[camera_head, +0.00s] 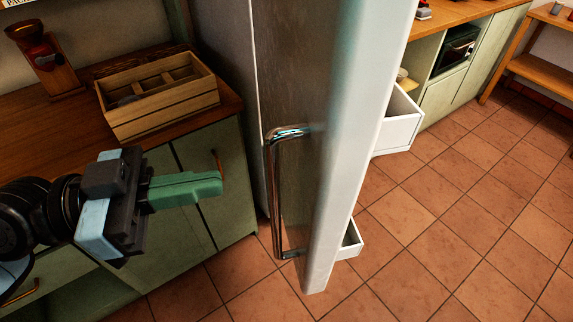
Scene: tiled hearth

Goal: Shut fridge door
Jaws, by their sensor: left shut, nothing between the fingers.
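The fridge door (303,90) stands open in the middle of the camera_head view, seen nearly edge-on. Its metal bar handle (277,200) is on the face turned to the left. White bins (400,124) stick out to the right behind the door's edge. The grey fridge side (228,50) shows in part behind the door; the inside is hidden. My left gripper (220,186) is at the left, shut and empty, with its green fingers pointing right toward the handle. A gap separates the fingers from the handle. My right gripper is not in view.
A wooden counter (120,132) over green cabinets (205,160) stands at the left, holding a divided wooden box (150,112) and a coffee grinder (45,62). Another counter and a wooden shelf stand at the back right. The tiled floor (440,220) on the right is clear.

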